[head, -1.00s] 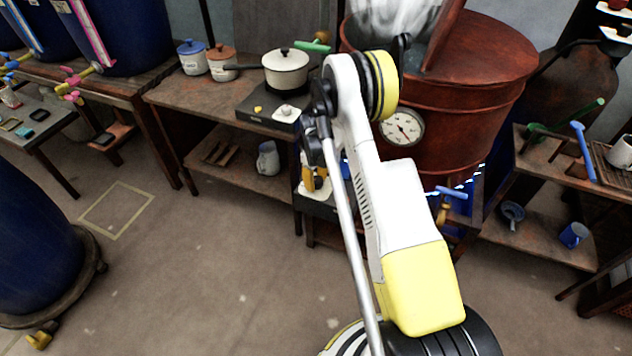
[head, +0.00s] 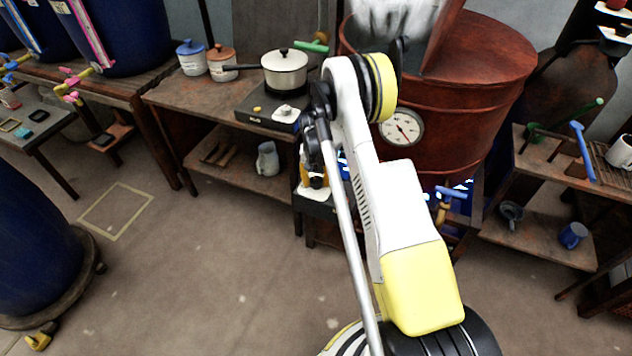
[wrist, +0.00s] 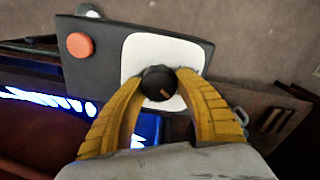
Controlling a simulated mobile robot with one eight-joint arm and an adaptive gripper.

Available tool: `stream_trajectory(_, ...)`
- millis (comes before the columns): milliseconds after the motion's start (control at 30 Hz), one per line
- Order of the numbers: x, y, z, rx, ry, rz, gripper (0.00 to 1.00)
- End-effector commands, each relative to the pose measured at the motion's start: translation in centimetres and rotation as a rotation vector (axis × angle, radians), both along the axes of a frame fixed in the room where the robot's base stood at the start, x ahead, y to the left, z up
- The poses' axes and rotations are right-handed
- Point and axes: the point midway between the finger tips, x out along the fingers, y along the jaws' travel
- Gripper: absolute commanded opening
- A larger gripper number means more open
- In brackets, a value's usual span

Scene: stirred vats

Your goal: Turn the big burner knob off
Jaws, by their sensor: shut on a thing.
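The big burner knob (wrist: 157,84) is round and black with a short orange-red mark, on a white plate (wrist: 134,52) of a dark control box (wrist: 100,78). My gripper (wrist: 162,80) has its yellow fingers on either side of the knob and is shut on it. The mark points toward the lower right in the wrist view. In the head view my gripper (head: 314,181) is by the control box below the red vat (head: 440,110), partly behind my arm; the knob is hidden there. Blue flames (wrist: 50,103) burn beside the box.
An orange round button (wrist: 80,46) sits on the same box, apart from my fingers. A hot plate (head: 268,109) with a white pot (head: 285,70) stands on the bench to the left. A blue-handled tap (head: 447,193) juts out below the vat. The floor in front is clear.

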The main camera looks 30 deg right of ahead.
Motion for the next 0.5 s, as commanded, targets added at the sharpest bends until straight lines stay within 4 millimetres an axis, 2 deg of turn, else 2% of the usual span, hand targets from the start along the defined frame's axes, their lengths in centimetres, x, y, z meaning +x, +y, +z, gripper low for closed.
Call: stream_trajectory(500,-0.13,-0.10,-0.08,0.001,0.001,-0.487,0.08)
